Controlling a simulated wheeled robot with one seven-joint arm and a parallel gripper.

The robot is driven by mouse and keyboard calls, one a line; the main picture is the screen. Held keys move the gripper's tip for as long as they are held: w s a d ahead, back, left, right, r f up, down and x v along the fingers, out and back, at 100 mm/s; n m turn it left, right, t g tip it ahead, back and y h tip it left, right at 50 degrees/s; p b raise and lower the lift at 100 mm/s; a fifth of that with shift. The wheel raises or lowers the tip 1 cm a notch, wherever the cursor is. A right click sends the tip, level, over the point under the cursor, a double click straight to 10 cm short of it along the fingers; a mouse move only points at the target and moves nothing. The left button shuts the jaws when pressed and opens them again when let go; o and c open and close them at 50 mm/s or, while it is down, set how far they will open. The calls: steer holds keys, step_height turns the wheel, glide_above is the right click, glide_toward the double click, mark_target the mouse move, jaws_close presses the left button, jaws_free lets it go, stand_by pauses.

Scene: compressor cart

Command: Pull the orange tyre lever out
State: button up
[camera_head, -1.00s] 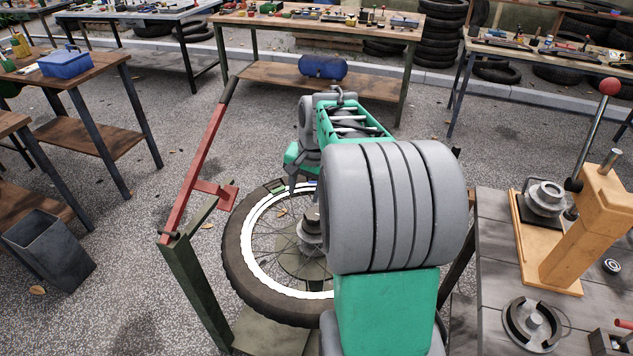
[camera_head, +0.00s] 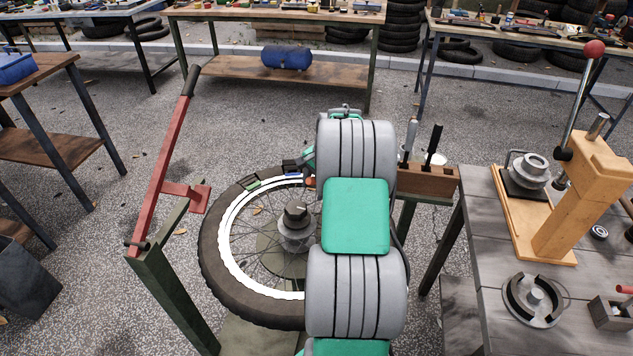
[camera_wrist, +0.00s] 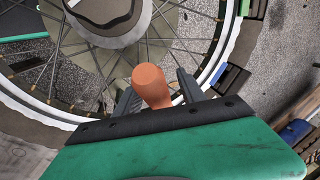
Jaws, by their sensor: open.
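The orange tyre lever (camera_wrist: 152,84) shows its rounded handle end in the wrist view. Its far end is hidden. In the head view only a small orange spot of it (camera_head: 310,182) shows beside my arm. My gripper (camera_wrist: 156,87) is open, with one finger on each side of the orange handle. I cannot tell whether either finger touches it. The spoked wheel with its dark tyre (camera_head: 212,270) and white rim lies flat on a stand, under my arm.
Green (camera_head: 250,184) and blue (camera_head: 265,175) pieces sit at the rim near my gripper. A wooden tool holder (camera_head: 428,183) and a grey workbench (camera_head: 465,262) stand to the right.

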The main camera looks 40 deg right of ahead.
mark_target(307, 184)
jaws_close()
stand_by(0.5)
stand_by(0.6)
steer(key=shift+r, duration=0.1)
steer(key=shift+s+a+r+p, duration=0.15)
steer(key=shift+a+r+p, duration=0.25)
steer(key=shift+a+r, duration=0.1)
steer(key=shift+s+a+r+p, duration=0.3)
steer(key=shift+a+r+p, duration=0.2)
steer(key=shift+a, duration=0.3)
steer(key=shift+s+a+r+p, duration=0.35)
steer(key=shift+a+r, duration=0.2)
steer(key=shift+a, duration=0.2)
steer(key=shift+r, duration=0.1)
